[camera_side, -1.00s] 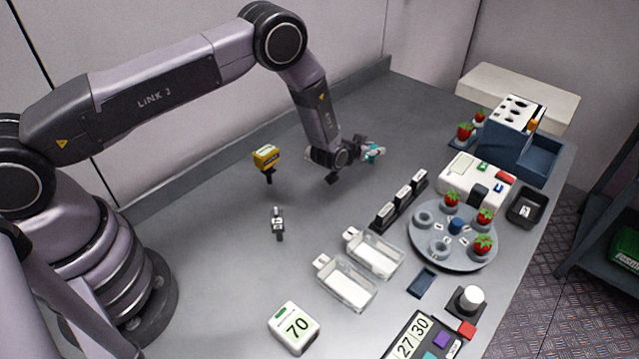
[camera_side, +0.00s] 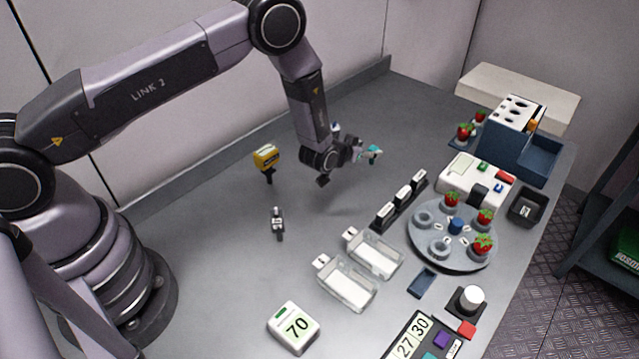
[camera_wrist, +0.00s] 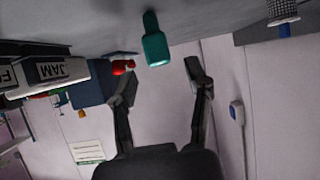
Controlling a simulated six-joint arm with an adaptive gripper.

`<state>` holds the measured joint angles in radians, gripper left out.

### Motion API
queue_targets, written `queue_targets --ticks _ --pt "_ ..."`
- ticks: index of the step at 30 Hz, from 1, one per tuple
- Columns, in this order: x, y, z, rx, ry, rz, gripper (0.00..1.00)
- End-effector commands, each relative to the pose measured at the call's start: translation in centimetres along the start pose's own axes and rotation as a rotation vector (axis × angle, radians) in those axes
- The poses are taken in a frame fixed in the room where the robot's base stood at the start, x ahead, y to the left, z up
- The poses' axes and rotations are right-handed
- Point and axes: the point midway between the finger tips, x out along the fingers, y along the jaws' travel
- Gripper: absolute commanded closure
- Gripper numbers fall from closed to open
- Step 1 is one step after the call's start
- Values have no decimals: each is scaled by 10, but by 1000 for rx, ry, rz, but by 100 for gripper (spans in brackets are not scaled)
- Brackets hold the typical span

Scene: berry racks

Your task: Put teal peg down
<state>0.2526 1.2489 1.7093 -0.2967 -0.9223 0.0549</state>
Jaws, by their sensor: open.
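The teal peg (camera_wrist: 155,45) stands upright on the grey table in the wrist view, where the picture is upside down.
A white and blue item (camera_side: 336,129) stands behind my gripper. The black label rack (camera_side: 400,200), the grey round plate (camera_side: 470,258) with strawberries and clear trays (camera_side: 345,284) lie to the right and front. A yellow tool (camera_side: 266,158) is on the left.

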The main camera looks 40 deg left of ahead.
Motion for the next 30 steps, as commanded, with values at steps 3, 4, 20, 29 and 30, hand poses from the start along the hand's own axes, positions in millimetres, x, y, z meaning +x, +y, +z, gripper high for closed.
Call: queue_targets --ticks 3,4,20,29,30 --pt "-27 0 -1 2 -1 1 50" --pt "-33 0 0 2 -2 1 50" --pt "-98 -2 -45 -29 -36 16 50" --pt "-210 -29 -164 -68 -218 77 50" --pt "-231 -34 -174 -67 -243 82 50"
